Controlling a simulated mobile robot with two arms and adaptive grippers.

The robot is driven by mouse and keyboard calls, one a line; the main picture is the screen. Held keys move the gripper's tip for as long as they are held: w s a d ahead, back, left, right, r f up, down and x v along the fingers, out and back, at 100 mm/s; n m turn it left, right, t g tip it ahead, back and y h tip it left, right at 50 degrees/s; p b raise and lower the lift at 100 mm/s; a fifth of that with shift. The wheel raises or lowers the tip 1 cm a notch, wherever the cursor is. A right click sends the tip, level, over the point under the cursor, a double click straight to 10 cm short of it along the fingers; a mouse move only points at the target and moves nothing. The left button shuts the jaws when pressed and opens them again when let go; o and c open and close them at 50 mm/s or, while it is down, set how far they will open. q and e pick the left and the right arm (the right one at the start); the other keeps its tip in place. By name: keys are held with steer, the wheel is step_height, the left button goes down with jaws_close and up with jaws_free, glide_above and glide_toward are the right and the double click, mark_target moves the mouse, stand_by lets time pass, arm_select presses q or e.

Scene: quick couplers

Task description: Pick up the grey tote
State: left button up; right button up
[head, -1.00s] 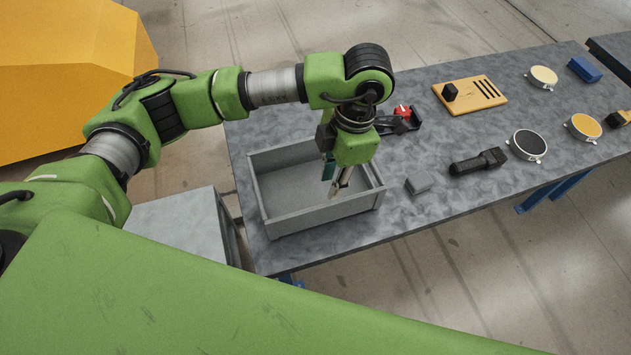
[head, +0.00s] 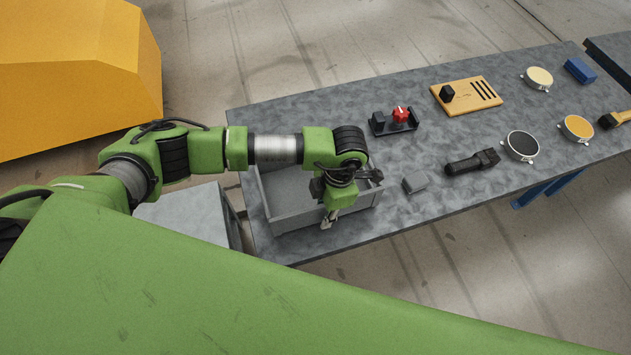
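The grey tote (head: 292,220) is an open rectangular box at the left end of the grey table. Its inside looks empty where I can see it, but my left arm hides much of its far side. My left gripper (head: 328,221) points down at the tote's near long wall, around the middle of that wall. The fingers overlap the wall in the head view. They are small and partly covered by the wrist, so I cannot tell whether they touch or straddle the wall, or how wide they are. My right gripper is out of view.
Right of the tote are a small grey block (head: 416,183), a black tool (head: 472,162) and a black holder with a red knob (head: 394,120). Round pots, a wooden board (head: 467,95) and a blue block (head: 580,70) lie farther right. A grey cabinet (head: 185,222) stands left of the table.

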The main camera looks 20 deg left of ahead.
arm_select(q)
jaws_close()
steer(key=shift+w, duration=0.1)
